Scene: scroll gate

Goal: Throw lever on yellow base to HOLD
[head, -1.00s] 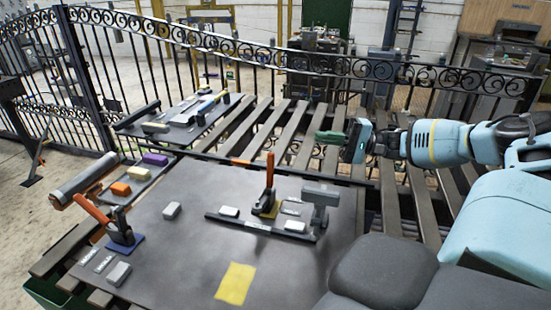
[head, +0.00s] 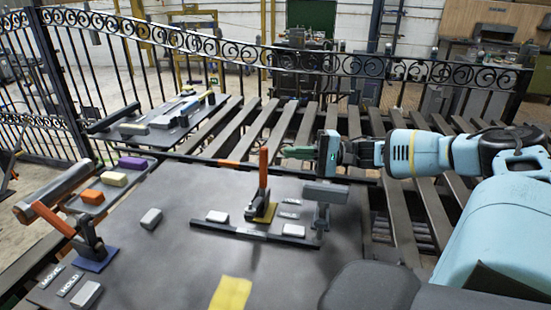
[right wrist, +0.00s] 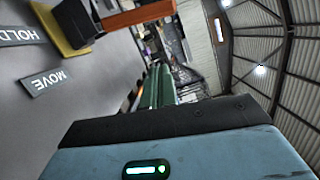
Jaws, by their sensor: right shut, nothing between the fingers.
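The lever on the yellow base (head: 264,213) has an orange handle (head: 263,168) that stands nearly upright in the head view. In the right wrist view its orange handle (right wrist: 138,17) and yellow base (right wrist: 57,28) show at the top left. The fingers also show in the right wrist view (right wrist: 155,85). My left gripper is not in view.
A second lever on a blue base (head: 97,259) stands at the left, its orange handle tilted left. A grey block on a post (head: 325,193) stands right of the yellow base. A dark bar (head: 243,233) and several grey blocks lie in front.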

